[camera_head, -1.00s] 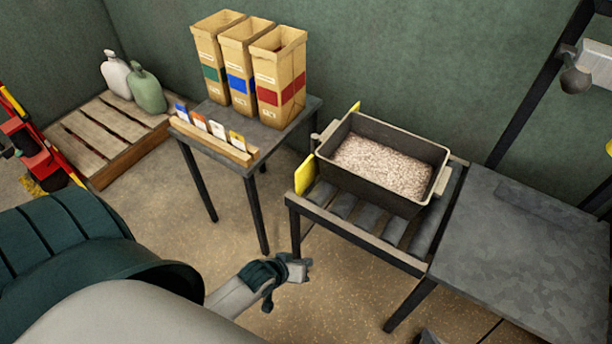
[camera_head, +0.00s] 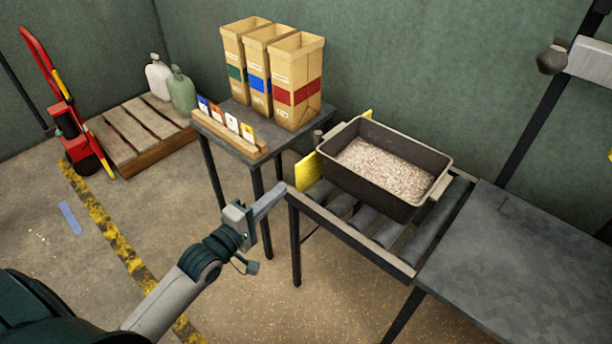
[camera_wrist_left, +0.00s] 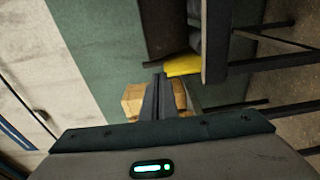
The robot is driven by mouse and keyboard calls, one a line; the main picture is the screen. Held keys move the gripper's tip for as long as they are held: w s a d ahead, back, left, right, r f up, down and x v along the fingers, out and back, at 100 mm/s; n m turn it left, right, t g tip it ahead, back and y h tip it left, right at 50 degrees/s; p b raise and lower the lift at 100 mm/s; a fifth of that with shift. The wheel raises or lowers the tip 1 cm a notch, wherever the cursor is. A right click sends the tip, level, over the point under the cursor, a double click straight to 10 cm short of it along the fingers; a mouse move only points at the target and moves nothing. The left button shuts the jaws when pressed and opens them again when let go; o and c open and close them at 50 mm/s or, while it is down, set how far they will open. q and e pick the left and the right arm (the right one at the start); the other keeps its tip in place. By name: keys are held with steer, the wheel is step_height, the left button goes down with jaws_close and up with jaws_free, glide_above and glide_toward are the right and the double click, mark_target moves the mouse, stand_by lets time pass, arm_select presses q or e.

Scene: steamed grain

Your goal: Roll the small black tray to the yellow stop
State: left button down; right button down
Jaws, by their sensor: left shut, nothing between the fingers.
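The small black tray (camera_head: 425,160) holds pale grain and sits on the roller stand, near its left end. A yellow stop (camera_head: 307,172) stands at that left end beside the tray; I cannot tell whether they touch. A second yellow piece (camera_head: 367,114) shows behind the tray. My left gripper (camera_head: 280,190) is shut and empty, in front of the stand's left front corner, left of the stop and apart from the tray. In the left wrist view the shut fingers (camera_wrist_left: 160,98) point towards a yellow plate (camera_wrist_left: 184,65). My right gripper is not in view.
The roller stand (camera_head: 350,238) adjoins a grey table (camera_head: 530,265) on the right. A small table (camera_head: 222,140) with paper bags (camera_head: 295,85) and a card holder (camera_head: 230,135) stands left. A pallet (camera_head: 135,130) and red hand truck (camera_head: 70,125) are farther left.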

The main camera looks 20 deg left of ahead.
arm_select(q)
steer(key=shift+a+r, duration=0.1)
steer(key=shift+r, duration=0.05)
steer(key=shift+w, duration=0.15)
glide_toward(324, 160)
steer(key=w, duration=0.1)
steer(key=w+a, duration=0.2)
steer(key=shift+w+b, duration=0.35)
steer(key=d, duration=0.1)
steer(key=w+d, duration=0.1)
steer(key=shift+w+d, duration=0.6)
steer(key=shift+d, duration=0.2)
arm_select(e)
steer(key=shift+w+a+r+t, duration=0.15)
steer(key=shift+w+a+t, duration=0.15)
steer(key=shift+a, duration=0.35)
